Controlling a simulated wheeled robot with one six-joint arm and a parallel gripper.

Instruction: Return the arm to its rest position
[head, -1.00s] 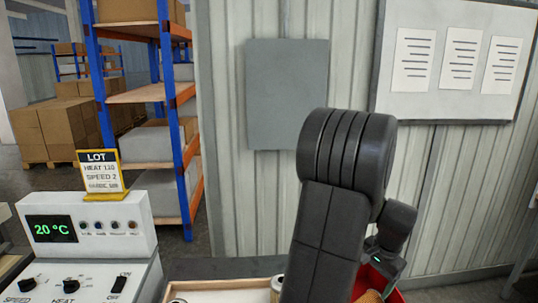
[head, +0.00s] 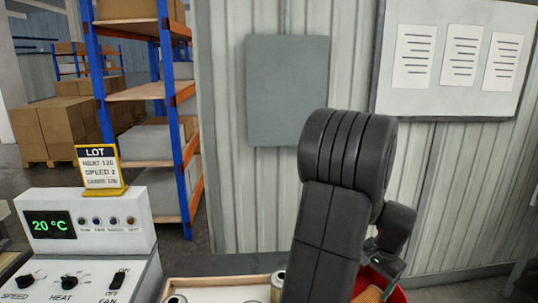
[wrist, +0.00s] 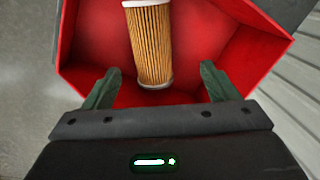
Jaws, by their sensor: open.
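My arm stands raised at the right of the middle in the head view, bent at a thick dark joint. My gripper (wrist: 158,90) is open in the wrist view, with its two fingers apart and nothing between the tips. A filter cartridge (wrist: 151,45) with tan pleats and pale end caps lies in a red bin (wrist: 85,50), beyond the fingertips. The red bin also shows in the head view (head: 396,295), mostly hidden behind my arm. In the head view the fingers are hidden.
A control box (head: 85,220) reading 20 °C stands at the left with a LOT card (head: 100,170) on it. A wooden tray (head: 215,283) with cartridges is at the bottom middle. A corrugated wall (head: 225,150) with a board stands behind. Shelving (head: 140,95) is at back left.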

